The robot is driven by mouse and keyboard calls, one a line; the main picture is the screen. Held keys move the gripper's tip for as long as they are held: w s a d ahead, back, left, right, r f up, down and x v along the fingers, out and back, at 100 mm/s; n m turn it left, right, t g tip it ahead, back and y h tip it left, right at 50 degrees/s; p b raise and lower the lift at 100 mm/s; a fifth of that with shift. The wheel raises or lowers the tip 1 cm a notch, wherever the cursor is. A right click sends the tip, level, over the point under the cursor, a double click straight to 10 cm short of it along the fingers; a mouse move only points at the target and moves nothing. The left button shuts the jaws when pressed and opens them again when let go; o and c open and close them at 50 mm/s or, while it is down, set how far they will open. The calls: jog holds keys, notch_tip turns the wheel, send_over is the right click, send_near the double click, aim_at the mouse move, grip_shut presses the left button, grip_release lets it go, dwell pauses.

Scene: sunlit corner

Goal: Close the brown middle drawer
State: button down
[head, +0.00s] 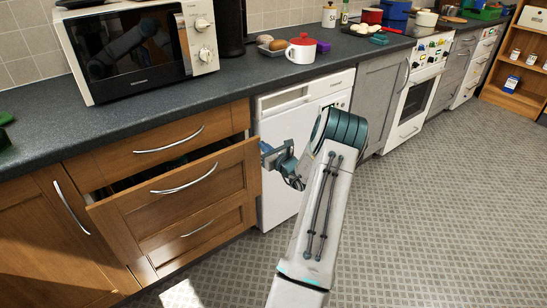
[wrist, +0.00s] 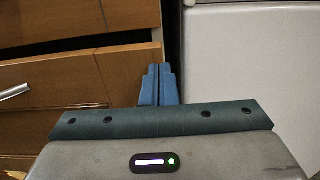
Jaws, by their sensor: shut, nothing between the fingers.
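The brown middle drawer (head: 205,183) has a curved metal handle and stands partly open at the left in the head view, with a dark gap above its front. In the wrist view its front (wrist: 85,82) fills the left side. My gripper (head: 266,150) is at the right end of the drawer front, in front of the white appliance. In the wrist view its blue fingers (wrist: 159,85) are together and empty, close to the drawer front's right edge. I cannot tell whether they touch it.
A brown top drawer (head: 165,145) and bottom drawer (head: 195,228) are above and below. A white appliance (head: 280,205) stands right of the drawers. The patterned floor (head: 430,200) is clear at right.

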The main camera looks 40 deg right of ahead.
aim_at(254, 138)
jog(key=w, duration=0.2)
jog(key=w+b, duration=0.1)
jog(key=w, duration=0.3)
jog(key=shift+w+d, duration=0.2)
jog(key=shift+d, duration=0.2)
jog(key=shift+w+r, duration=0.2)
jog(key=shift+r, duration=0.05)
jog(key=shift+w+r, duration=0.1)
jog(key=shift+r, duration=0.05)
jog(key=shift+a, duration=0.1)
jog(key=shift+s+f, duration=0.2)
jog(key=shift+s, duration=0.15)
jog(key=s+a, duration=0.1)
jog(key=s, duration=1.2)
jog(key=shift+s+a+f+p, duration=0.15)
jog(key=shift+s+a+p, duration=0.15)
jog(key=shift+s+p, duration=0.15)
jog(key=shift+w, duration=0.1)
